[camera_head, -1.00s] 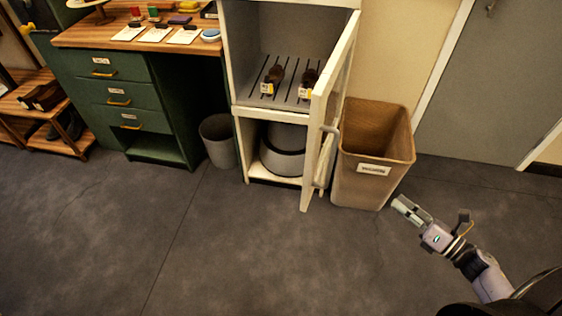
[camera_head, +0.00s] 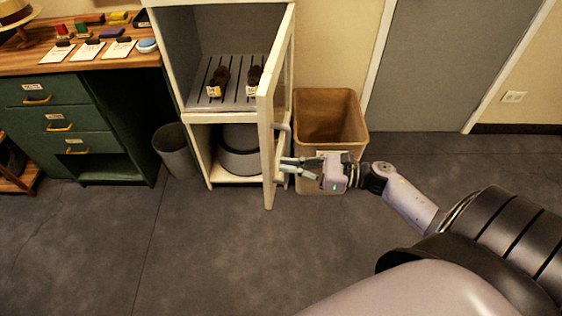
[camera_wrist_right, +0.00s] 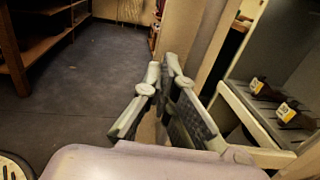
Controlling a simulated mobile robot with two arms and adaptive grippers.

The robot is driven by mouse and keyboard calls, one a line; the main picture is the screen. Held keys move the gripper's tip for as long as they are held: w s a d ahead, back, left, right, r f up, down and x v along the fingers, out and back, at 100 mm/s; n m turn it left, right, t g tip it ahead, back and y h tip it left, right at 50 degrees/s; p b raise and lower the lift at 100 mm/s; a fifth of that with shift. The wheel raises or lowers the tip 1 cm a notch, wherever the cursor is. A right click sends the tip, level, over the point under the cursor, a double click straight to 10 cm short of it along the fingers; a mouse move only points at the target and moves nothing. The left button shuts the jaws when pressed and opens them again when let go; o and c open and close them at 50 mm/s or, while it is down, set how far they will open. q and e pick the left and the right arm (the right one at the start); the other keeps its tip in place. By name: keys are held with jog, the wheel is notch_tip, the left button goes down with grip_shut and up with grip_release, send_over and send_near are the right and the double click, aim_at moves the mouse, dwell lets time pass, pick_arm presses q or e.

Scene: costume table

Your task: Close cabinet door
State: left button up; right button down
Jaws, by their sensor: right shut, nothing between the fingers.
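The white cabinet (camera_head: 202,116) stands left of centre in the head view. Its door (camera_head: 268,145) is wide open, swung out towards me, with a handle (camera_head: 282,130) on its right, outer face. My right gripper (camera_head: 282,165) is shut and empty, its fingertips close to the door's outer face below the handle. I cannot tell whether they touch it. In the right wrist view the gripper's fingers (camera_wrist_right: 170,65) point towards the pale door (camera_wrist_right: 208,45), with the cabinet's inside beyond on the right. My left gripper is not in view.
A brown bin (camera_head: 330,110) stands behind my right gripper, right of the door. A grey bin (camera_head: 175,150) stands left of the cabinet by a green desk (camera_head: 105,95). Labelled dark items (camera_head: 218,82) lie on the slatted shelf. The floor in front is clear.

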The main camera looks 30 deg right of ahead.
jog(key=shift+x, duration=1.15)
